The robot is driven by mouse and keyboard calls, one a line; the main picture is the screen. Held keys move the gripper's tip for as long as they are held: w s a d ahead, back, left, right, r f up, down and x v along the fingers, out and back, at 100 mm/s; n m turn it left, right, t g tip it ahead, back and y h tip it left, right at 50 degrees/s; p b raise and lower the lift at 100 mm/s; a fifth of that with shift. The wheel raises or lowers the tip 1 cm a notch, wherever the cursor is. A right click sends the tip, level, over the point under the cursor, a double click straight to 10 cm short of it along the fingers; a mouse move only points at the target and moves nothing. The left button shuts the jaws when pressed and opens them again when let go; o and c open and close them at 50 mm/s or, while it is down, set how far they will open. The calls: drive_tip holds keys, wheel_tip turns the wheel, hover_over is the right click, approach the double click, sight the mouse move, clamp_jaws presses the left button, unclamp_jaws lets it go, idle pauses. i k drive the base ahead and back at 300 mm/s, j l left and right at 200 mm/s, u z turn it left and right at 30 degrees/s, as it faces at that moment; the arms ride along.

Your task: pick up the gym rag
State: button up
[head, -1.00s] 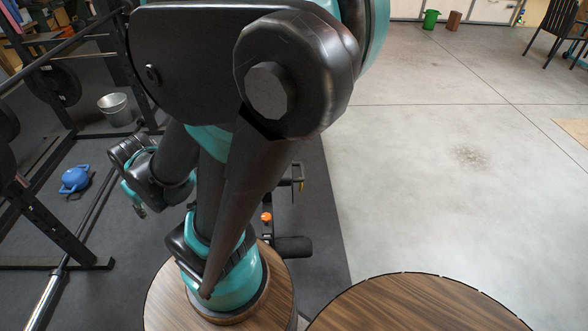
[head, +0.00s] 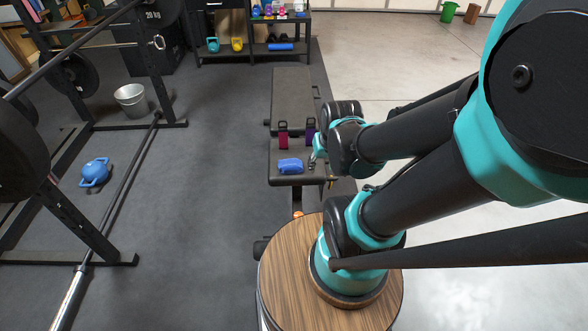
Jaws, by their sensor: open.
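A blue, crumpled, cloth-like bundle, which looks like the gym rag (head: 290,166), lies on the near end of the black bench (head: 293,95). My gripper (head: 314,161) is just to the right of the bundle, at the bench's right side. It is small in the view and partly hidden by my arm. It is open, and nothing shows between its fingers. I cannot tell its exact height above the bench.
A weight shelf (head: 280,47) stands behind.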

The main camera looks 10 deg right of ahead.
sight(289, 165)
drive_tip(key=u, duration=1.85)
drive_tip(key=z, duration=1.85)
drive_tip(key=k+j+z, duration=0.1)
drive_tip(key=z, duration=0.35)
drive_tip(key=k+j+z, duration=0.2)
drive_tip(key=z, duration=0.2)
drive_tip(key=k+j+z, duration=0.15)
drive_tip(key=z, duration=0.3)
